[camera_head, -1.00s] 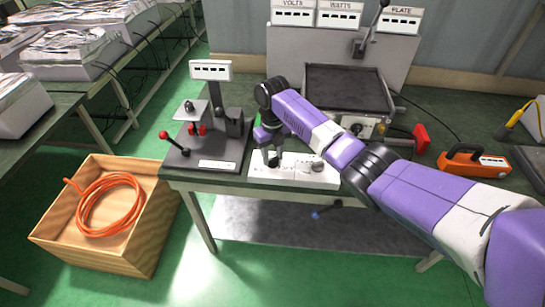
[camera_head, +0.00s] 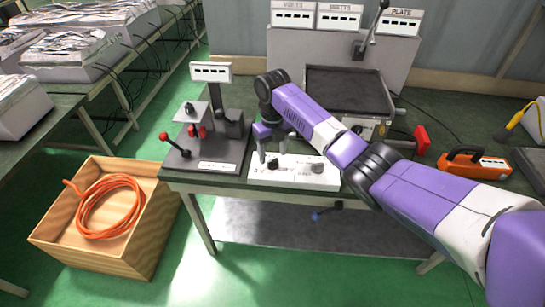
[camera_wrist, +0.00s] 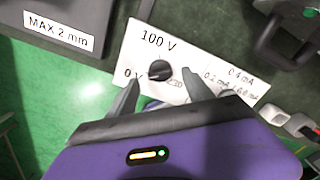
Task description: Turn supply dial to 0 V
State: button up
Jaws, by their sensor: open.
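The white supply panel (camera_head: 305,181) lies on the near edge of the bench. Its black supply dial (camera_wrist: 158,72) shows in the wrist view between the labels 100 V and 0 V; a third label beside it is partly hidden by a finger. I cannot tell exactly where its pointer stands. My gripper (camera_head: 272,153) is above the left part of the panel. In the wrist view my gripper (camera_wrist: 158,87) is open and empty, with one finger on each side of the dial and the dial just beyond the fingertips.
A second knob (camera_head: 317,169) sits to the right on the panel. A dark stand (camera_head: 210,150) with a red-knobbed lever is to the left. A plate apparatus (camera_head: 350,90) stands behind, and an orange tool (camera_head: 475,163) lies right. A wooden crate (camera_head: 130,255) holds orange cable.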

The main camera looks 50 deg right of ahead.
aim_at(273, 160)
jog(key=shift+r+b, duration=0.4)
jog(key=shift+r, duration=2.4)
